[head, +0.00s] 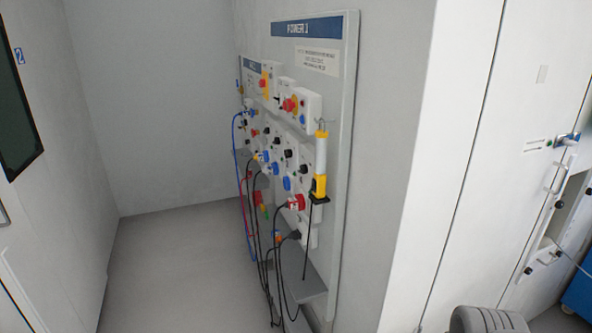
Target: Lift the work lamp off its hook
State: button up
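The work lamp (320,163) is a yellow and pale stick lamp with a black cord from its lower end. It hangs upright near the right edge of a grey wall panel (346,100) headed "POWER", in the head view. A thin hook (324,123) shows at its top; the exact contact is too small to tell. My gripper is not in view.
The panel holds several sockets, knobs and red buttons (290,104), with black, blue and red cables (249,215) hanging below. A grey shelf (312,285) juts out low down. White cabinets (460,130) stand right, with a grey rounded object (488,320) in front. The floor (170,265) at left is clear.

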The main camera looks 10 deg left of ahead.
aim_at(319, 197)
jog(key=u, duration=0.85)
jog(key=i, duration=0.95)
jog(key=u, duration=0.85)
